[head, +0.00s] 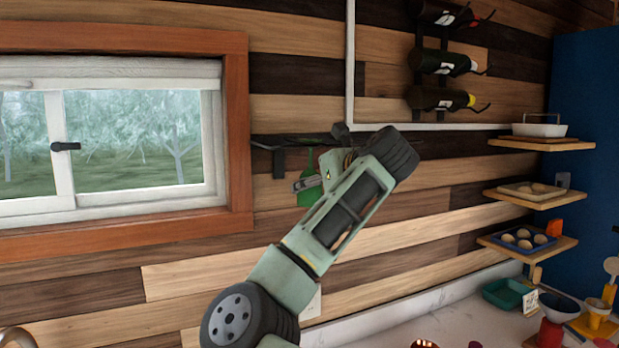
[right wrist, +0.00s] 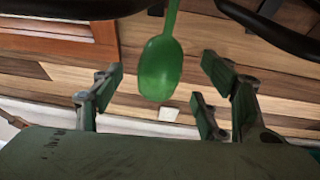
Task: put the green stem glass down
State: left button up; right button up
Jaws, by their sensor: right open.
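The green stem glass (right wrist: 160,68) hangs bowl down from the dark rack (head: 285,142) on the wood wall. In the head view part of its green bowl (head: 288,199) shows behind my right gripper (head: 312,178). In the right wrist view my right gripper (right wrist: 160,100) is open, with fingers on both sides of the glass. Gaps show between the fingers and the bowl. The foot of the glass is out of the wrist view. My left gripper is not in view.
A window (head: 110,140) is left of the rack. Bottles (head: 440,62) lie in a wall holder above right. Small wooden shelves (head: 525,196) hold trays at the right. Below, a pale counter (head: 440,322) carries a green tray (head: 504,294), cups and other items at its right end.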

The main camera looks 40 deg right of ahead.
jog(key=shift+p+x, duration=0.4)
jog(key=shift+x, duration=1.1)
jog(key=shift+s+r, duration=0.1)
jog(key=shift+s, duration=0.05)
jog(key=c, duration=1.5)
jog(key=shift+o, duration=0.2)
